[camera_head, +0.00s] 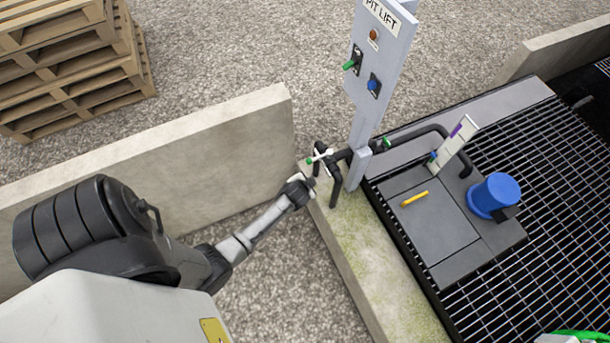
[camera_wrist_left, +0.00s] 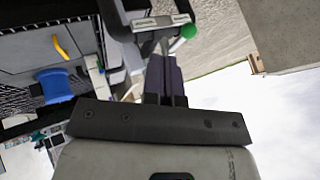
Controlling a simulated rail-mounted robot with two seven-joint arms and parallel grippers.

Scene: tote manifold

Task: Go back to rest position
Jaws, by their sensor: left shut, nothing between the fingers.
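My left arm comes in from the lower left in the head view. My left gripper (camera_head: 311,181) is at the concrete curb, close beside the dark pipe manifold (camera_head: 335,180) with its white-and-green handle (camera_head: 319,157). In the left wrist view the fingers (camera_wrist_left: 164,75) are together with nothing between them. A dark pipe and a green knob (camera_wrist_left: 189,31) show just beyond the fingertips; I cannot tell whether they touch. My right gripper is not in view.
The grey PIT LIFT post (camera_head: 367,110) stands right behind the manifold. A concrete wall (camera_head: 170,165) runs behind my left arm. A grating deck with a blue cup-shaped part (camera_head: 493,195) and a yellow stick (camera_head: 414,198) lies right. Pallets (camera_head: 75,60) are stacked upper left.

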